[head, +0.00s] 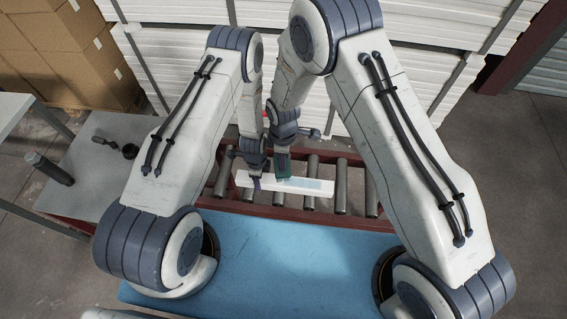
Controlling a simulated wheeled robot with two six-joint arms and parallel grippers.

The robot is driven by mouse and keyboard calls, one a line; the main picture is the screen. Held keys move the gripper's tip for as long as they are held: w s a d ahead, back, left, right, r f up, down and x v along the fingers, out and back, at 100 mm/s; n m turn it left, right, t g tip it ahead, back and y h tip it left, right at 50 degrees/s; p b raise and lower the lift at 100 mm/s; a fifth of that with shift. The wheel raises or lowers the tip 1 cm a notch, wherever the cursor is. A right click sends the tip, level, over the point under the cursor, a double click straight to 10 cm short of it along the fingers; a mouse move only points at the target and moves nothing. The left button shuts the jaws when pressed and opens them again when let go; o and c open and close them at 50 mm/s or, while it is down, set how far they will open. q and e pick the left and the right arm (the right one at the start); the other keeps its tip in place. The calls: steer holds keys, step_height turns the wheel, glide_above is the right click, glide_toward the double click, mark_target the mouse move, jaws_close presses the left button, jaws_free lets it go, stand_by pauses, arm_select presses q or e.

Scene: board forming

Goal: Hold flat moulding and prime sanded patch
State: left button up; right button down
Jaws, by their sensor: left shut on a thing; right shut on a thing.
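The white flat moulding (318,190) lies across the roller conveyor in the head view, with a pale blue-grey patch (306,184) on its upper face right of the middle. My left gripper (256,182) is shut on the moulding near its left end. My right gripper (283,157) is just right of it, above the moulding, shut on a small dark teal tool (283,171). The tool's lower end is at the moulding beside the patch; I cannot tell whether it touches. The fingertips are small and partly hidden by the arms.
Rollers (341,186) sit in a red frame. A grey side table (85,185) at left holds a dark cylinder (48,167) and a small black round item (130,151). Stacked white boards (420,85) and cardboard boxes (60,55) stand behind.

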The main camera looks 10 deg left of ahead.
steer(key=shift+r, duration=0.9)
arm_select(q)
steer(key=o, duration=1.4)
steer(key=shift+o, duration=0.2)
step_height(320, 180, up, 12)
